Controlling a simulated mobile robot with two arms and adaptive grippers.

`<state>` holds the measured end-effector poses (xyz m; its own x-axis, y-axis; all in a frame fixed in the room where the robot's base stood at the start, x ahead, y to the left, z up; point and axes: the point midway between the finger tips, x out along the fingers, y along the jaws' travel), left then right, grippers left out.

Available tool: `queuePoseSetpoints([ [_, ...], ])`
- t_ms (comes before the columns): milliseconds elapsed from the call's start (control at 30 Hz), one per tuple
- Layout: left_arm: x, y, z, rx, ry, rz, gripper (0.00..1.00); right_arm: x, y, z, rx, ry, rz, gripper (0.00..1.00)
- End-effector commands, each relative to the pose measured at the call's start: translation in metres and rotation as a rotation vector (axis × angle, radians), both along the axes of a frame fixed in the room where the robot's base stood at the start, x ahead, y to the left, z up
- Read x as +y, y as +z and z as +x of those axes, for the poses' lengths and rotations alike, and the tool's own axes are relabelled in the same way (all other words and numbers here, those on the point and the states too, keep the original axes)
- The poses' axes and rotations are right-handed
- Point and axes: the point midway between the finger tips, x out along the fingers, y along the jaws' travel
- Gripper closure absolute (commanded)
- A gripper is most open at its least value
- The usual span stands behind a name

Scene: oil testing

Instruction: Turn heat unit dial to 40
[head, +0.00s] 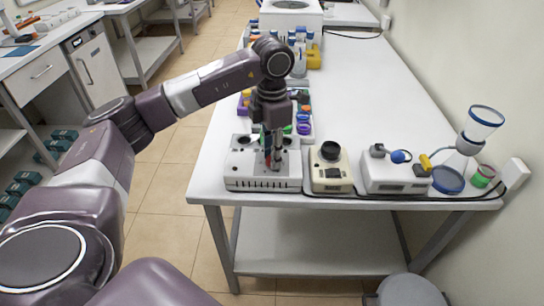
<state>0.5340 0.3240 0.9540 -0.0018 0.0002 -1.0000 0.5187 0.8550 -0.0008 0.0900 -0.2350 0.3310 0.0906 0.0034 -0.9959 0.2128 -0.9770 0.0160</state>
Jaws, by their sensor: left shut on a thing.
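The heat unit (240,172) is a pale grey box with dark round openings on top and slots along its front, at the near left corner of the white table. My left gripper (273,163) points straight down at the top of the heat unit, its fingers closed together there. The fingers cover the spot they grip, so the dial and its setting cannot be read. The gripper appears shut on the dial. My right gripper is not in view.
A cream device with a black cup (331,172) stands right of the heat unit, then a white device (393,176) and a glass flask with funnel (468,150). Racks and bottles (300,52) stand behind my arm. The table's middle right (385,100) is clear.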

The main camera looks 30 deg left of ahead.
Motion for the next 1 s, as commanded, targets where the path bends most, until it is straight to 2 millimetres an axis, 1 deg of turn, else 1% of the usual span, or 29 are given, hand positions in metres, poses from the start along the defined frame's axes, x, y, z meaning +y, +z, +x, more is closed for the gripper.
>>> queuePoseSetpoints([
  [200,0.0004,0.0004,0.0011,-0.004,-0.164,-0.001,1.00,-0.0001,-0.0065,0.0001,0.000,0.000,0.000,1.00],
  [433,0.0004,0.0011,0.0011,-0.004,-0.280,-0.001,1.00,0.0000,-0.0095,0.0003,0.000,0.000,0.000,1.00],
  [700,0.0004,0.0019,0.0012,-0.006,-0.338,-0.001,1.00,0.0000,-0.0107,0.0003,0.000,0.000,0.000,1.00],
  [1000,0.0006,0.0022,0.0014,-0.006,-0.345,0.000,1.00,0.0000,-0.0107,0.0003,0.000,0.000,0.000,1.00],
])
